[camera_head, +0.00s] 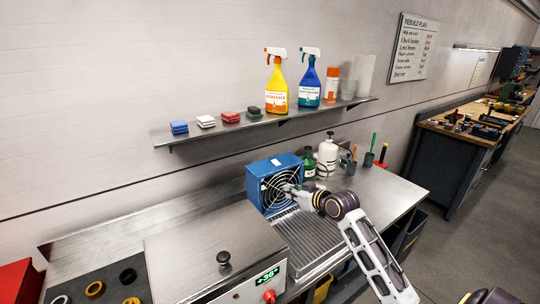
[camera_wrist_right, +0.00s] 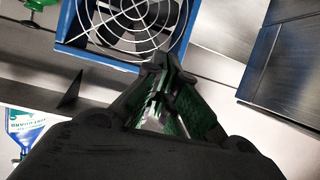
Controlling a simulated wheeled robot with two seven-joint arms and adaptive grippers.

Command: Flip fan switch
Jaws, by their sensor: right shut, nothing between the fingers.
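The blue fan (camera_head: 257,193) stands on the steel bench below the shelf, its round wire grille facing the front. A small pale patch shows on top of its housing; I cannot tell whether it is the switch. My right gripper (camera_head: 287,188) is shut and empty, in front of the grille and hiding part of it. In the right wrist view the fan (camera_wrist_right: 68,25) is at the top, and the shut fingertips of my right gripper (camera_wrist_right: 163,62) overlap its frame edge. I cannot tell whether they touch it. My left gripper is out of view.
A slotted metal drain tray (camera_head: 310,238) lies in front of the fan. A steel lidded box (camera_head: 200,245) with a display is to the left. A white bottle (camera_head: 328,155) and green bottle stand right of the fan. The shelf (camera_head: 230,126) above holds sprays and sponges.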

